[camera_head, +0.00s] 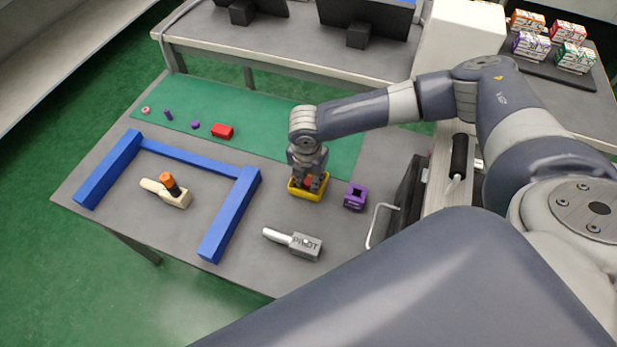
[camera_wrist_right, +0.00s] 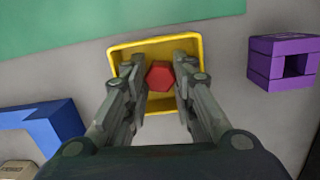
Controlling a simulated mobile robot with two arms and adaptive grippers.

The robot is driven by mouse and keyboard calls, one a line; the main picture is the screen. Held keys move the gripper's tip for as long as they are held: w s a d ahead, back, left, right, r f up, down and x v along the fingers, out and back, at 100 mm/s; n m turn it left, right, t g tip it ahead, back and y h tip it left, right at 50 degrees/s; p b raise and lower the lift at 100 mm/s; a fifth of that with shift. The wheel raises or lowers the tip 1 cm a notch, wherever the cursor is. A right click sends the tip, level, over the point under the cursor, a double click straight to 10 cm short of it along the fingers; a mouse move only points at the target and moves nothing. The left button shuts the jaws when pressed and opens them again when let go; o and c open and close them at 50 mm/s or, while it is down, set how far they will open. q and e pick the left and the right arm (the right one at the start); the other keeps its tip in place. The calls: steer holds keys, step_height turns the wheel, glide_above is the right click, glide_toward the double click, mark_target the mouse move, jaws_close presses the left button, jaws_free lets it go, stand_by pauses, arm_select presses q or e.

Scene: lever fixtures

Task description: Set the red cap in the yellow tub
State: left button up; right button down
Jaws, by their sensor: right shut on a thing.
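The yellow tub (camera_head: 308,194) stands on the grey table just off the green mat; it also shows in the right wrist view (camera_wrist_right: 196,48). The red cap (camera_wrist_right: 160,76), with a hexagonal outline, is between the fingers of my right gripper (camera_wrist_right: 159,84). The gripper points down over the tub and is shut on the cap, which appears within the tub's rim from above. In the head view the right gripper (camera_head: 311,183) hides most of the cap and the tub's inside. Whether the cap touches the tub floor I cannot tell. My left gripper is not in view.
A purple block with a square opening (camera_head: 355,196) stands close right of the tub. A grey PILOT-marked lever fixture (camera_head: 295,243) lies in front. A blue frame (camera_head: 228,215) surrounds a beige fixture with an orange knob (camera_head: 168,190). A red block (camera_head: 222,131) and small parts lie on the green mat (camera_head: 262,127).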

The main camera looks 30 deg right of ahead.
mark_target(307, 186)
steer(key=shift+f, duration=0.15)
steer(key=c, duration=1.6)
jaws_free()
step_height(307, 186, up, 12)
steer(key=s, duration=0.1)
steer(key=shift+a+p, duration=0.4)
steer(key=shift+a, duration=0.05)
steer(key=shift+s, duration=0.1)
